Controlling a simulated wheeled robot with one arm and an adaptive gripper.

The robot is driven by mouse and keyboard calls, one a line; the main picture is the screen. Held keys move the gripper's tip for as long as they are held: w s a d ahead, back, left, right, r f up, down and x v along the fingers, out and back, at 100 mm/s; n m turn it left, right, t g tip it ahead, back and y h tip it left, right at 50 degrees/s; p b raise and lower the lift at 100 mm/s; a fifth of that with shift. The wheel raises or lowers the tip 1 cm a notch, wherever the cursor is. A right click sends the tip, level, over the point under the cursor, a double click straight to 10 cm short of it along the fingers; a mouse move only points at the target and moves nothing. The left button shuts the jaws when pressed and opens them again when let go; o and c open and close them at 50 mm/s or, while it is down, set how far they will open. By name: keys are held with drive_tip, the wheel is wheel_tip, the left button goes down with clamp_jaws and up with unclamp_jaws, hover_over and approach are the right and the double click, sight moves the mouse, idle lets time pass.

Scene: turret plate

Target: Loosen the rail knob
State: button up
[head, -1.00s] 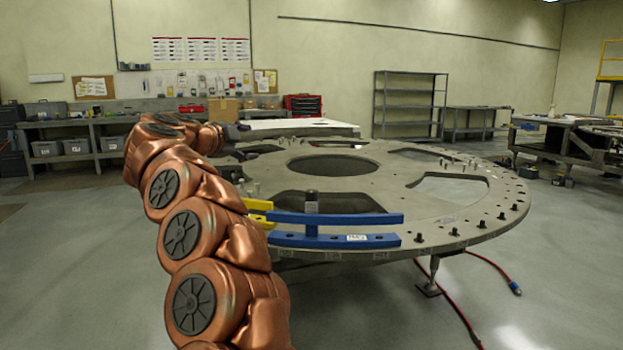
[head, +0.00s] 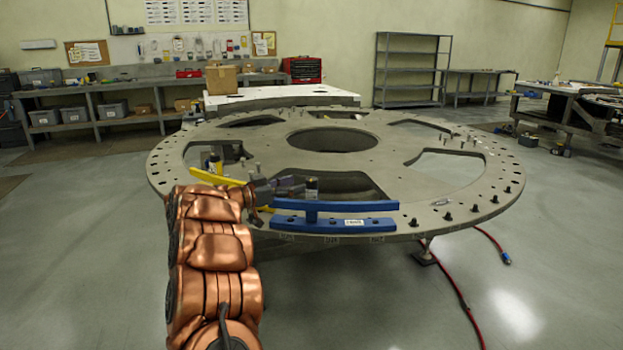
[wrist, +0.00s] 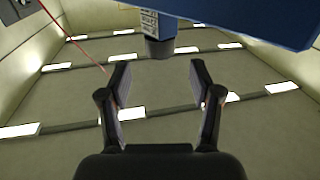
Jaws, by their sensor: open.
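The blue rail (head: 350,206) lies at the near edge of the round grey turret plate (head: 400,170). A dark upright knob (head: 312,188) stands just behind the rail's upper bar in the head view. My gripper (head: 294,187) is immediately left of this knob. In the wrist view the blue rail (wrist: 240,18) crosses the top, and a dark round knob end (wrist: 158,48) shows beside it. My gripper's two fingers (wrist: 158,80) are spread apart, with the knob end beyond their tips and roughly centred between them. Nothing is held.
A yellow bar (head: 215,177) with another dark knob (head: 215,163) is left of the blue rail. Several black studs line the plate's right rim. A red hose (head: 455,290) lies on the floor. The plate's large openings are clear.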

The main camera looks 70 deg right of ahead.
sight(312, 179)
drive_tip(key=x, duration=0.6)
drive_tip(key=shift+s+d, duration=0.15)
drive_tip(key=c, duration=1.2)
drive_tip(key=shift+s+r+n+t+h+p, duration=0.1)
drive_tip(key=shift+n+t+h+p, duration=0.45)
drive_tip(key=shift+t+p, duration=0.25)
drive_tip(key=shift+n+t, duration=0.25)
drive_tip(key=shift+t, duration=0.15)
drive_tip(key=o, duration=1.2)
